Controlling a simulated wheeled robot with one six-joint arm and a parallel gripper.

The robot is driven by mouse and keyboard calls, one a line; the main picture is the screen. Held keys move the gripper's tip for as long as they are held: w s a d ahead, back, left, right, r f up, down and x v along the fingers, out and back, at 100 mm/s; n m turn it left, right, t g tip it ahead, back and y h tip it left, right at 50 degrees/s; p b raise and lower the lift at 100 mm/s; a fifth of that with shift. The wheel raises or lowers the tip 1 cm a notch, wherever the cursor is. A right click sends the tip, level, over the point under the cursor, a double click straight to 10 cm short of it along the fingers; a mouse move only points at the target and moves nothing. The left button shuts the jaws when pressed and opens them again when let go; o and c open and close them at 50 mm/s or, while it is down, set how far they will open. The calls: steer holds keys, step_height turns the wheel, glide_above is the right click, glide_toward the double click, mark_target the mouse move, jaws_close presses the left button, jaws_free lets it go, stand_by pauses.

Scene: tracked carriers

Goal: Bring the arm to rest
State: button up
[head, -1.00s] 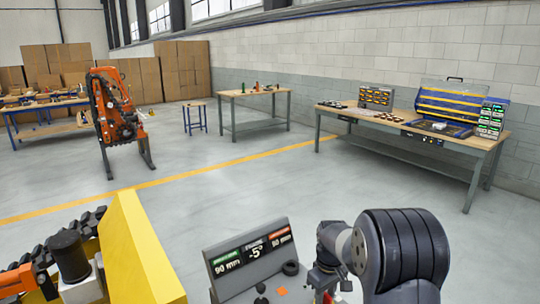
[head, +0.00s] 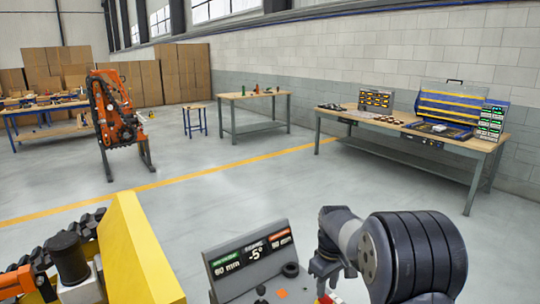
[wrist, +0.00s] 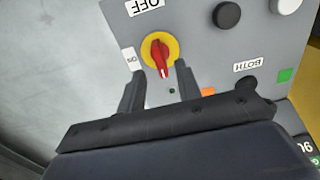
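My gripper (wrist: 159,68) is open in the wrist view, its two dark fingers apart with nothing held between them. Beyond the fingertips is a red rotary knob (wrist: 158,52) on a yellow disc, set in a grey control panel (wrist: 205,65) with OFF, ON and BOTH labels. I cannot tell the exact gap between the fingers and the knob. In the head view my gripper (head: 323,270) hangs at the right edge of the grey console (head: 236,285). My thick dark arm joint fills the lower right and hides part of the area there.
A yellow panel (head: 136,255) stands left of the console. A workbench (head: 400,127) stands by the right wall, another table (head: 253,97) farther back. The middle floor is clear.

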mark_target(326, 295)
step_height(326, 295, down, 5)
steer(key=shift+r, duration=0.15)
steer(key=m+p, duration=0.1)
steer(key=m, duration=0.3)
steer(key=shift+r+m, duration=0.1)
steer(key=shift+m, duration=0.3)
steer(key=m+p, duration=0.2)
steer(key=m, duration=0.3)
steer(key=shift+m, duration=0.3)
